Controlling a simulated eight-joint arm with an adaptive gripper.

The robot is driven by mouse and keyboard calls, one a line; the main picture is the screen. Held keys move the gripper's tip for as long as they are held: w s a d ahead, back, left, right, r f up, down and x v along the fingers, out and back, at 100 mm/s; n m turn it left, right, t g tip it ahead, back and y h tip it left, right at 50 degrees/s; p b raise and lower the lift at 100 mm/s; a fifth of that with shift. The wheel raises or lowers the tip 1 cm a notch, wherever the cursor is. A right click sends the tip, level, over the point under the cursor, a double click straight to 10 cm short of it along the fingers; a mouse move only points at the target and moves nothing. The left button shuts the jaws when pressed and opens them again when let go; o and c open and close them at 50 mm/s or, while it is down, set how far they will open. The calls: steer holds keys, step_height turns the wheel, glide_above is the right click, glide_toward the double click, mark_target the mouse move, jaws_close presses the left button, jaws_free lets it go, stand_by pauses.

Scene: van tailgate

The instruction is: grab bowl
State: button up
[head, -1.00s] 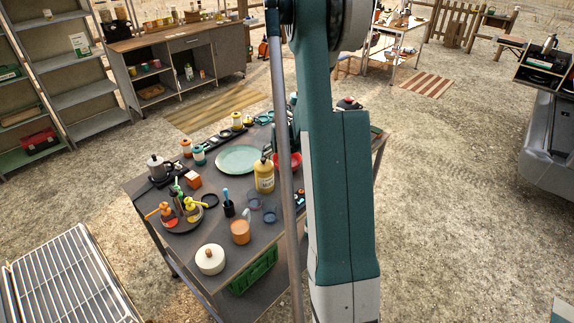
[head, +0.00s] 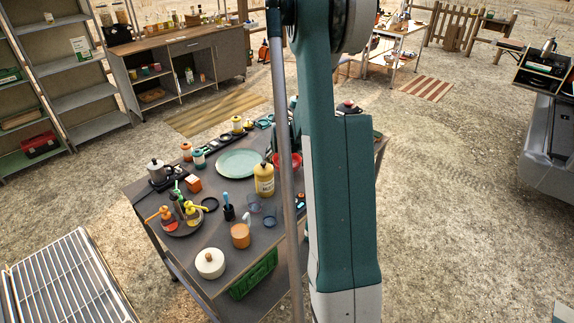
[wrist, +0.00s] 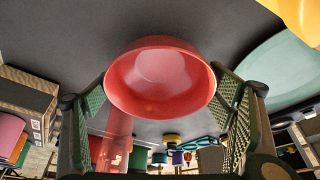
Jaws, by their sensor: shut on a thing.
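The red bowl (head: 296,159) is on the dark table, mostly hidden behind my arm in the head view. In the wrist view the red bowl (wrist: 160,80) fills the middle, its round opening showing. My gripper (wrist: 160,98) has its green, textured finger pads on the left and right sides of the bowl and is shut on it. Whether the bowl is clear of the tabletop is hard to tell. In the head view the fingers are hidden behind my arm.
A yellow bottle (head: 264,180) and a pale green plate (head: 239,163) are close to the left of the bowl. Cups, jars and a round tray of bottles crowd the table's left half. In the wrist view, a box (wrist: 26,100) stands at the left.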

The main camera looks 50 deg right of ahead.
step_height(320, 180, up, 8)
steer(key=p, duration=0.1)
stand_by(0.4)
